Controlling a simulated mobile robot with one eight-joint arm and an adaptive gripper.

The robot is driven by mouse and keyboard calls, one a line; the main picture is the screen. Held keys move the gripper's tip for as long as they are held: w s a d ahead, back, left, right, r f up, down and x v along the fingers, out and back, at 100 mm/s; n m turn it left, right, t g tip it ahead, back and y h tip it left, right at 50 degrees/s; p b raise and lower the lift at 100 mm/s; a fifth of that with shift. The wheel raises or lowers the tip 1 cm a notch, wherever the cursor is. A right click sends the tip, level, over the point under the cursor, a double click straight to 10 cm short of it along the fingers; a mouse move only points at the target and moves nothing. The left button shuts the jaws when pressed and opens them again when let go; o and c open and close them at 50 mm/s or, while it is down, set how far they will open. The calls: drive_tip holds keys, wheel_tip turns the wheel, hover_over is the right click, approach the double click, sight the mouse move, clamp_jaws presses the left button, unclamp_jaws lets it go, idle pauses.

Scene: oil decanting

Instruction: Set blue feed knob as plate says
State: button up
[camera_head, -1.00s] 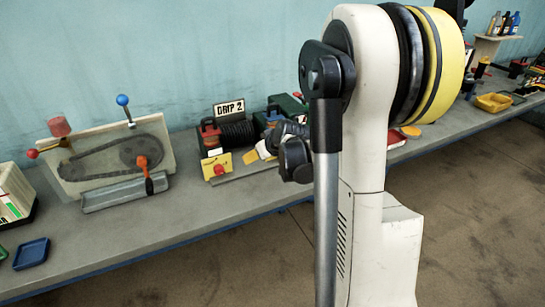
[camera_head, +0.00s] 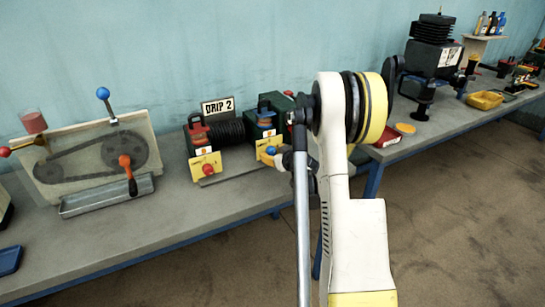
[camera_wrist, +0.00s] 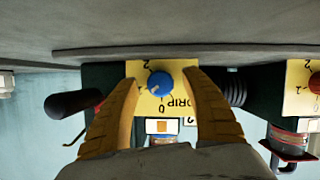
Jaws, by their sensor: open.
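The blue knob (camera_wrist: 161,83) sits on a yellow dial face (camera_wrist: 150,108) in the upside-down wrist view. The face bears "DRIP" and the marks 0 and 2; part of it is hidden. The knob's exact setting is hard to read. My gripper (camera_wrist: 160,77) is open, with one yellow finger on each side of the knob; contact cannot be told. In the head view the blue knob (camera_head: 271,150) shows just left of my wrist. A white plate (camera_head: 218,106) reading "DRIP 2" stands behind the units.
A red knob (camera_head: 208,169) sits on a similar yellow face to the left; it also shows at the right of the wrist view. A belt-drive panel (camera_head: 90,165) with levers stands farther left. A black machine (camera_head: 432,55) and yellow tray (camera_head: 485,99) are to the right.

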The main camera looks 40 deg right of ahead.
drive_tip(key=shift+w+f, duration=0.15)
drive_tip(key=shift+w, duration=0.2)
drive_tip(key=c, duration=1.2)
drive_tip(key=shift+d, duration=0.1)
drive_tip(key=shift+m+y, duration=0.7)
drive_tip(key=shift+m, duration=0.4)
drive_tip(key=shift+m+t+y, duration=0.5)
drive_tip(key=shift+m+y, duration=0.6)
drive_tip(key=shift+m, duration=0.4)
